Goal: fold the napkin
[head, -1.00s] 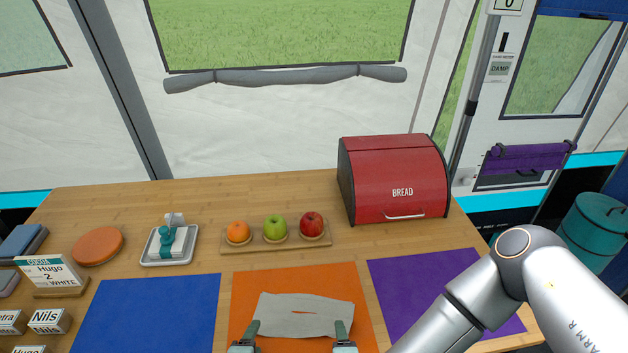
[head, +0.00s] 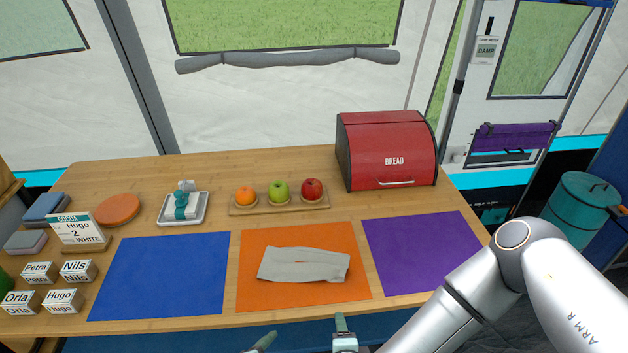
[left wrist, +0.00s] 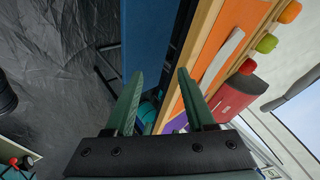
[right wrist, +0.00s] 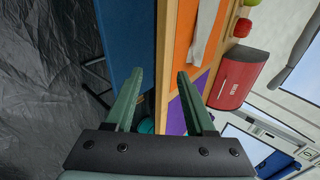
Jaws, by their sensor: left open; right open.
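The grey napkin (head: 303,265) lies on the orange mat (head: 262,293) as a long, narrow band, wider than it is deep, with a slightly uneven outline. It also shows in the left wrist view (left wrist: 222,60) and the right wrist view (right wrist: 203,38). My left gripper (left wrist: 155,88) is open and empty, in front of the table edge. My right gripper (right wrist: 160,88) is also open and empty there.
A blue mat (head: 160,275) lies left of the orange one and a purple mat (head: 420,255) right. Behind are a fruit board (head: 262,207), a tray (head: 165,221) and a red bread box (head: 388,152). Name cards (head: 78,270) stand at the left.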

